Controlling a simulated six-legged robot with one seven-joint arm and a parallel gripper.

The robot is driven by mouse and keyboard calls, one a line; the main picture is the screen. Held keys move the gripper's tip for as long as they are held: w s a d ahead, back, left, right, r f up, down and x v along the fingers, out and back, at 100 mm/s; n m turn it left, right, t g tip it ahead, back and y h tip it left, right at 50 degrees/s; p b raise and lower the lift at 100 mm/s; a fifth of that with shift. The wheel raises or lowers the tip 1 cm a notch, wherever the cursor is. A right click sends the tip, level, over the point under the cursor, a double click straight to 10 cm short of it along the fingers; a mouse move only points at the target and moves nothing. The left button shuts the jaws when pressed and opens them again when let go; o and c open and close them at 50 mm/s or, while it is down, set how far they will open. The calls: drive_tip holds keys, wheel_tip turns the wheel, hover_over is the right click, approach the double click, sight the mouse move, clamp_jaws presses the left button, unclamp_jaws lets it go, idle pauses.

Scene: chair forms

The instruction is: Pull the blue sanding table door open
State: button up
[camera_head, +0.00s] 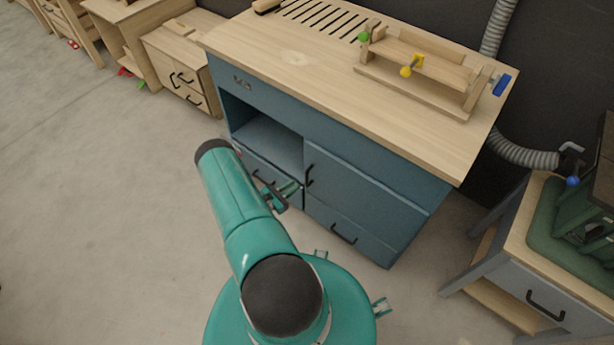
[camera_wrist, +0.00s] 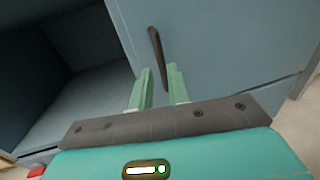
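The blue sanding table (camera_head: 262,98) has a wooden top and an open compartment at its left. Its blue door (camera_head: 365,178) is right of that compartment and looks closed. The dark upright door handle (camera_head: 309,176) is near the door's left edge. In the wrist view, the handle (camera_wrist: 155,50) stands ahead on the door (camera_wrist: 215,50). My gripper (camera_wrist: 160,72) is open, its green fingers apart, with the handle's lower end showing between them. Contact cannot be told. In the head view my gripper (camera_head: 292,188) is at the table front, partly hidden by my arm.
Drawers with dark handles (camera_head: 343,234) sit below the door and compartment. A wooden jig (camera_head: 420,70) stands on the tabletop. A grey cabinet (camera_head: 545,290) stands at the right, with a grey hose (camera_head: 525,153) behind.

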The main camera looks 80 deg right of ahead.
hover_over(307, 186)
drive_tip(key=shift+w+d, duration=0.1)
drive_tip(key=shift+d, duration=0.25)
clamp_jaws()
